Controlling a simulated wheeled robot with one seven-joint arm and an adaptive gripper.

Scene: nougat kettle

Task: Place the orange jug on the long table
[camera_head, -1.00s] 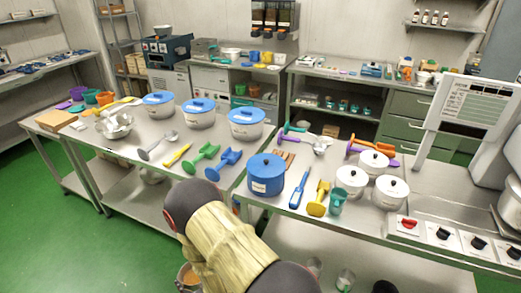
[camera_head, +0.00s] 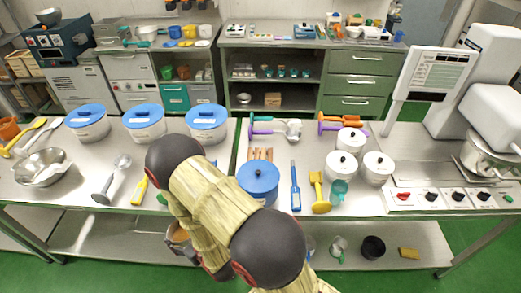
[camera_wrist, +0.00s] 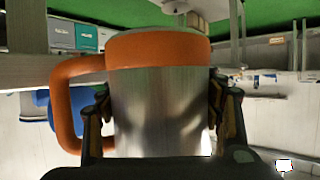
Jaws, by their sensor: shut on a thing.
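The orange jug (camera_wrist: 160,50) has a steel body with an orange rim and handle. In the wrist view my gripper (camera_wrist: 160,100) is shut around its body, with a finger on each side. In the head view the jug (camera_head: 178,233) shows low by the front edge of the steel tables, mostly hidden by my arm. The left steel table (camera_head: 75,195) and right steel table (camera_head: 225,165) stand side by side in front of me. I cannot tell from the frames which one is called the long table.
White pots with blue lids (camera_head: 145,122) stand on the left table. A blue pot (camera_head: 258,183), tools, several white pots (camera_head: 341,165) and a teal cup (camera_head: 338,190) crowd the right table. A metal bowl (camera_head: 42,168) sits far left. Bare steel shows between tools at left.

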